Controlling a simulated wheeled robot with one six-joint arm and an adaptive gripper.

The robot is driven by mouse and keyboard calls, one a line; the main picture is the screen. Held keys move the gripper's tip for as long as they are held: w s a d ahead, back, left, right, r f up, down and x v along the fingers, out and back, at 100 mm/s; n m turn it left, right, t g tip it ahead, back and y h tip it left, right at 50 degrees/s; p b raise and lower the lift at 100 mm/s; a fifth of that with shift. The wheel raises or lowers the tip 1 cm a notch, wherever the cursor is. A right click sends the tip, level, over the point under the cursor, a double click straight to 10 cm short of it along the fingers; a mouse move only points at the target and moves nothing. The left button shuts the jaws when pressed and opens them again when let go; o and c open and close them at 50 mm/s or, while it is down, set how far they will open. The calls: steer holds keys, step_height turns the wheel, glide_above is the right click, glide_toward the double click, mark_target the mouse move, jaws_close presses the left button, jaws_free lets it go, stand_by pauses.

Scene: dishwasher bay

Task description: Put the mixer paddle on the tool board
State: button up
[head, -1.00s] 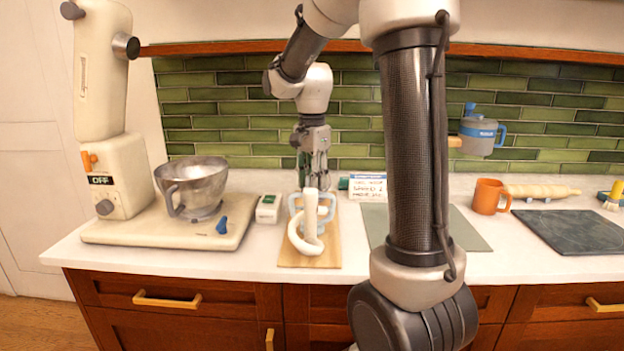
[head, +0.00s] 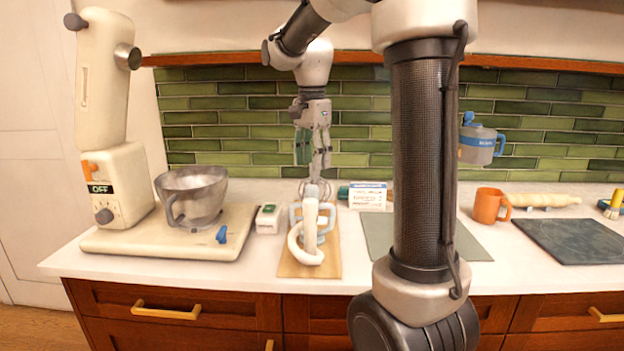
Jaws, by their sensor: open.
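The wooden tool board (head: 290,266) lies on the counter in the middle of the view. A light-blue, frame-shaped piece that looks like the mixer paddle (head: 330,217) is on the board, partly hidden behind a white curved hook (head: 306,254). A wire whisk (head: 314,189) shows at the board's far end. My gripper (head: 314,165) points down above the far end of the board, just over the whisk. Its fingers are open with nothing seen between them. I cannot tell whether the fingertips touch the whisk.
The cream stand mixer (head: 120,180) with its metal bowl (head: 190,195) stands at left, beside a small green-topped box (head: 268,218). A white labelled box (head: 368,196) is right of the gripper. An orange mug (head: 488,206) and dark slab (head: 575,242) are at right.

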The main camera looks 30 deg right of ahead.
steer(key=s+a+r+n+t, duration=0.25)
steer(key=s+n, duration=0.45)
steer(key=s, duration=0.4)
steer(key=s+a+f+n+t, duration=0.1)
steer(key=s+f+n+t, duration=0.1)
steer(key=s+f+n, duration=0.4)
steer(key=s+n, duration=0.2)
steer(key=s, duration=0.2)
steer(key=shift+s+a+f+n, duration=0.15)
steer(key=shift+s+f+n, duration=0.15)
steer(key=shift+n, duration=0.1)
stand_by(0.9)
